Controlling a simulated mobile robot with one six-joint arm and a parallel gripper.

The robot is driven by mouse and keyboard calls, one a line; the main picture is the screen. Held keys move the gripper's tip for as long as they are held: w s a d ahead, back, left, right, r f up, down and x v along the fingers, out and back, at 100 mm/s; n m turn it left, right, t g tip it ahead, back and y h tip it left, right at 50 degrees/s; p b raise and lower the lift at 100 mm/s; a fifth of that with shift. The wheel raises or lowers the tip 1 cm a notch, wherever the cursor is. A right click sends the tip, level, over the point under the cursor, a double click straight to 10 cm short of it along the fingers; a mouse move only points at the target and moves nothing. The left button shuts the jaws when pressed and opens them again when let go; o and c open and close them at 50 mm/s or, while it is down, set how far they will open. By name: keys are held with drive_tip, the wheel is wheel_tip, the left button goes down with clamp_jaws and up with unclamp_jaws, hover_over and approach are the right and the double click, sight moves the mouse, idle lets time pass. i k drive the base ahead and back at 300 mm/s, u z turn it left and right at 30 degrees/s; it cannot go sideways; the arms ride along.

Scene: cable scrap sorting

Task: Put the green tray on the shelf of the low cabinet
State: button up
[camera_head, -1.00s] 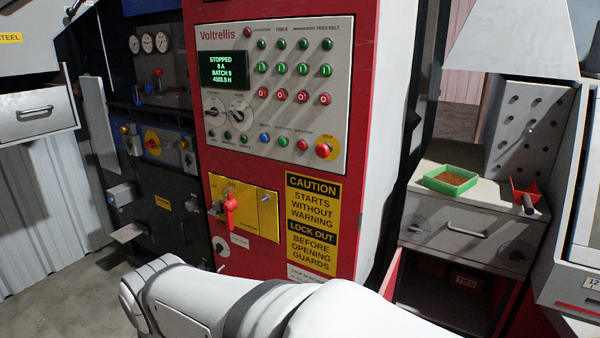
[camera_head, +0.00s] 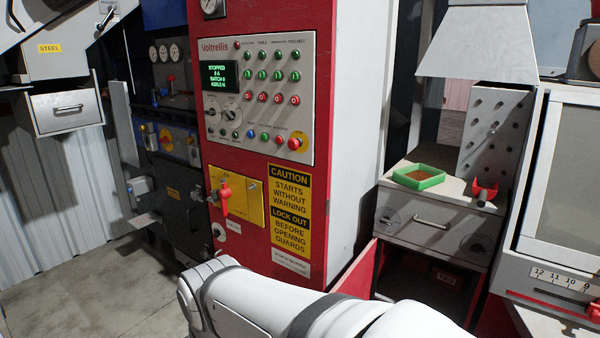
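The green tray (camera_head: 418,177) sits on the top of a grey cabinet with a drawer (camera_head: 432,222), right of the red control panel. It holds a brown granular material. Below the drawer is a dark open recess (camera_head: 420,275) with a small red labelled thing inside; I cannot tell whether this is the low cabinet's shelf. My white arm crosses the bottom of the view, well in front of and below the tray. My gripper is not in view.
A red scoop (camera_head: 485,190) lies right of the tray, before a perforated grey panel (camera_head: 492,130). The red control cabinet (camera_head: 262,180) stands at centre, its display reading STOPPED. A grey windowed machine (camera_head: 560,180) stands at right. Bare floor (camera_head: 110,285) shows at lower left.

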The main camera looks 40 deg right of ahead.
sight(421, 295)
drive_tip(key=z, duration=1.75)
drive_tip(key=i, duration=1)
